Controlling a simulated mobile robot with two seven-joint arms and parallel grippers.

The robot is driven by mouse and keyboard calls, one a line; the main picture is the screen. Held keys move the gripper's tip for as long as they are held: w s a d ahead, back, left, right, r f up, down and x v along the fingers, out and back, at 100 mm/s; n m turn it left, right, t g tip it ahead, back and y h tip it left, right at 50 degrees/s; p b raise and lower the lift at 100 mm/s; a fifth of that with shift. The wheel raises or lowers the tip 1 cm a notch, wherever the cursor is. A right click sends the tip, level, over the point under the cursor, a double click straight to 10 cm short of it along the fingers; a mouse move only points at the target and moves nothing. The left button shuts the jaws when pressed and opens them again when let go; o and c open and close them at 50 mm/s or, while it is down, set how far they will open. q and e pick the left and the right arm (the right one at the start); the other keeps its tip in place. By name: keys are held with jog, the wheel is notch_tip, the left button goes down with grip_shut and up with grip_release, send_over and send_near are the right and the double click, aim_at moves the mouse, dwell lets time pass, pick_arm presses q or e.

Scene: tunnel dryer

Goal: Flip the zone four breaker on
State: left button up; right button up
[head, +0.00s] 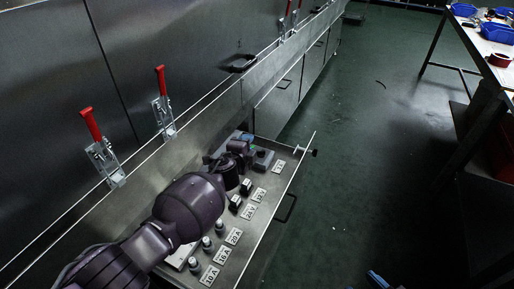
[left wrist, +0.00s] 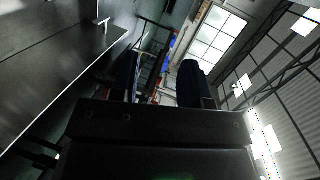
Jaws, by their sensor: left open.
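I cannot make out a breaker marked zone four in either view. In the head view my left arm reaches from the bottom left over an open drawer (head: 283,187) in the dryer's steel side. The wrist hides part of the drawer and the wall behind it. In the left wrist view my left gripper (left wrist: 158,82) shows two dark fingers apart, with nothing seen between them.
The drawer holds small parts beside white labels (head: 234,236). Red-handled clamps (head: 161,88) stand along the dryer ledge. A bench (head: 490,45) with blue bins is at the upper right. Green floor (head: 370,130) between is mostly clear.

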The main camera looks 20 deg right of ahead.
pick_arm(q)
jog(key=m+h, duration=0.1)
jog(key=m, duration=0.1)
jog(key=s+d+m+g+h, duration=0.1)
jog(key=m, duration=0.1)
jog(key=s+d+m+g, duration=0.1)
jog(key=m, duration=0.2)
jog(key=shift+s+d+r+h, duration=0.15)
jog(key=shift+d+r+h, duration=0.15)
jog(key=shift+h, duration=0.1)
jog(key=shift+a, duration=0.1)
